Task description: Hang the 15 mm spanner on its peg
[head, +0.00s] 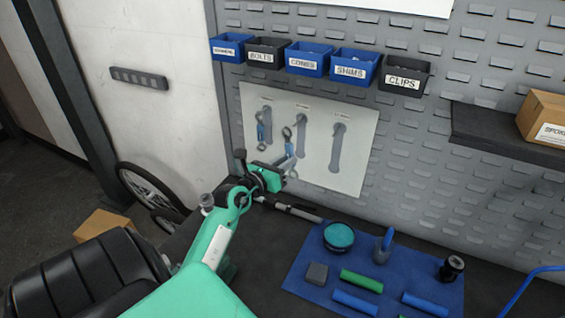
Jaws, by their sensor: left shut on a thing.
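The white peg board sheet (357,170) on the grey wall carries three grey spanner outlines, with labels too small to read. A spanner (261,130) hangs over the left outline. The right outline (337,147) is bare. My left gripper (282,174), on the green arm, is at the lower left of the sheet. It is shut on a spanner (288,150) with a blue handle, which stands tilted in front of the sheet beside the middle outline (301,135). Its lower part is partly hidden by the gripper. I cannot tell whether it touches a peg. My right gripper is out of view.
Labelled blue and black bins (355,66) hang above the sheet. A blue mat (300,272) on the dark bench holds a round teal tin (338,236), rolls and small parts. A dark shelf (490,128) with a cardboard box (545,115) juts out at right.

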